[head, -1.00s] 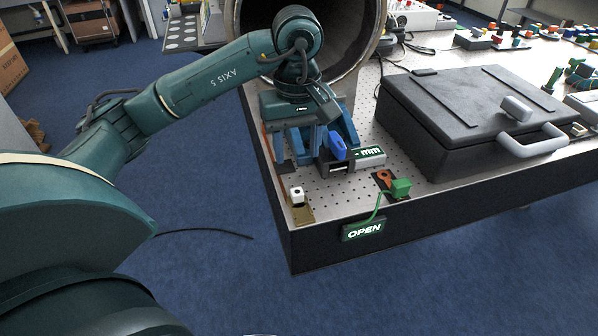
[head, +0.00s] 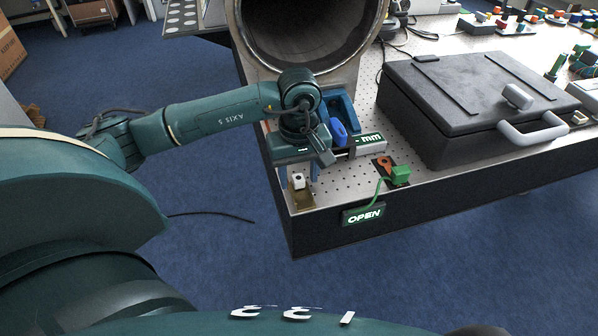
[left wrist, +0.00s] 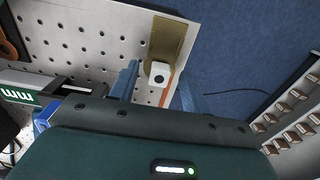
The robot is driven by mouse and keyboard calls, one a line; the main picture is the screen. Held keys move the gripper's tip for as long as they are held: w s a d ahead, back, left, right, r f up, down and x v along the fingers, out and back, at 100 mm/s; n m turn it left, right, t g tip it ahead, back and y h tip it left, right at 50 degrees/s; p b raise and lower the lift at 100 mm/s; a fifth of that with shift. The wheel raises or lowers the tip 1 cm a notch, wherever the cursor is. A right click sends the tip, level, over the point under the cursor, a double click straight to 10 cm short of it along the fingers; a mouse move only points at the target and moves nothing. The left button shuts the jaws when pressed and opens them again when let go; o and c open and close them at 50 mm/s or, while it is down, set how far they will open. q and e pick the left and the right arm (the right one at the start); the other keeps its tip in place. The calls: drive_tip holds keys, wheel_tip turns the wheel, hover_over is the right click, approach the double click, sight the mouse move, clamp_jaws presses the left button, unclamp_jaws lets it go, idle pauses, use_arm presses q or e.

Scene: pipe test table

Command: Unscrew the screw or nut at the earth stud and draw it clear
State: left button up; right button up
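The earth stud's white nut or screw head (head: 298,182) sits on a brass plate (head: 301,203) at the table's near left corner. In the left wrist view the white piece (left wrist: 159,72) has a dark spot on top, and the brass plate (left wrist: 167,38) extends behind it. My left gripper (head: 299,172) is open, its blue fingers pointing down. In the left wrist view its fingertips (left wrist: 157,70) appear on either side of the white piece, with gaps and no clear contact. Their height relative to it is hard to tell. My right gripper is out of view.
A lit OPEN sign (head: 363,215) with a green cable hangs on the front edge. A green block (head: 400,175) and orange lug (head: 384,162) sit nearby. A blue stand (head: 343,112), large pipe (head: 310,35) and black case (head: 470,100) stand behind and to the right.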

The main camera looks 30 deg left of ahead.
use_arm(q)
drive_tip(key=c, duration=0.9)
drive_tip(key=o, duration=0.3)
clamp_jaws()
drive_tip(key=n, duration=0.3)
drive_tip(key=shift+n+b, duration=0.3)
drive_tip(key=shift+n, duration=0.1)
drive_tip(key=shift+w+n, duration=0.1)
drive_tip(key=shift+n, duration=0.6)
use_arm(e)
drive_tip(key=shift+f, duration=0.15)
